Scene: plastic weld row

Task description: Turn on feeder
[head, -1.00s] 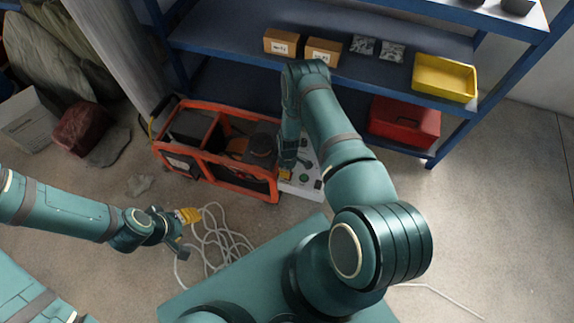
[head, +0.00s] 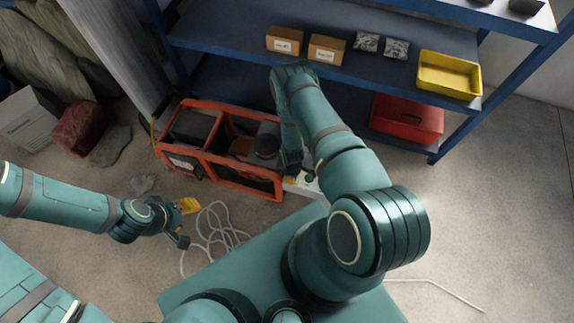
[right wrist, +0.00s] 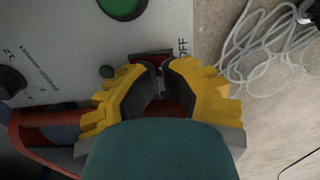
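The feeder appears to be the orange-framed machine (head: 225,185) on the floor, with a pale control panel (head: 308,188) at its right end, mostly hidden by my right arm. In the right wrist view, the panel (right wrist: 60,40) shows a green button, a black knob and a dark red switch (right wrist: 150,58) beside the word OFF. My right gripper (right wrist: 163,66) has its yellow fingers partly apart, tips close to the switch; contact is unclear. My left gripper (head: 190,222) is open and empty above the floor, left of the machine's front.
A blue shelf (head: 225,40) behind holds two cardboard boxes (head: 327,50), silvery packets and a yellow bin (head: 449,75). A red case (head: 407,120) sits on the lower shelf. A loose white cable (head: 215,232) lies on the floor near my left gripper. Floor at right is mostly clear.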

